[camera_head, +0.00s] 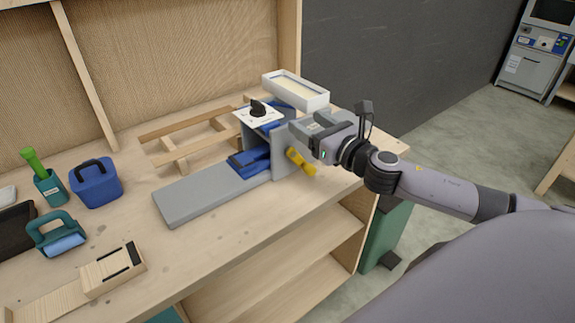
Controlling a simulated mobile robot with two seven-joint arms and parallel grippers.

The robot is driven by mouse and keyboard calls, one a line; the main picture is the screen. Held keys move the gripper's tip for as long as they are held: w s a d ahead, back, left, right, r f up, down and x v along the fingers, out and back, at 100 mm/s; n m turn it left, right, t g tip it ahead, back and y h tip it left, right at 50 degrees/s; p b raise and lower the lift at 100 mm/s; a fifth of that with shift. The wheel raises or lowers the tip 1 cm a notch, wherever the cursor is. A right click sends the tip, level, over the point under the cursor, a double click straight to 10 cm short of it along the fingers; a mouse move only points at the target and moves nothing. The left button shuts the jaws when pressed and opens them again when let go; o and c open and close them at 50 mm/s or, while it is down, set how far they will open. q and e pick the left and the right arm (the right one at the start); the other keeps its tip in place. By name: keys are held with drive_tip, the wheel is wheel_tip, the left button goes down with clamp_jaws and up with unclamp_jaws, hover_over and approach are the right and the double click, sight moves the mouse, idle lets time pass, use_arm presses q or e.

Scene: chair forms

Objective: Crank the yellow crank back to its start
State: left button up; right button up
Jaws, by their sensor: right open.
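The yellow crank (299,161) sits on the front side of a grey and blue machine (286,160) on the wooden workbench (131,216). It slants from upper left to lower right. A long grey bed (205,195) runs from the machine to the left. My right gripper (302,137) is open beside the machine, just above and right of the crank. Its fingertips are partly hidden, and I cannot tell whether they touch the crank. My left gripper is out of view.
A white tray (299,97) stands behind the machine and a wooden frame (184,143) lies behind the bed. The bench front is mostly clear.

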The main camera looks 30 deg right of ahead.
drive_tip(key=s, duration=0.8)
drive_tip(key=shift+d, duration=0.35)
idle(0.4)
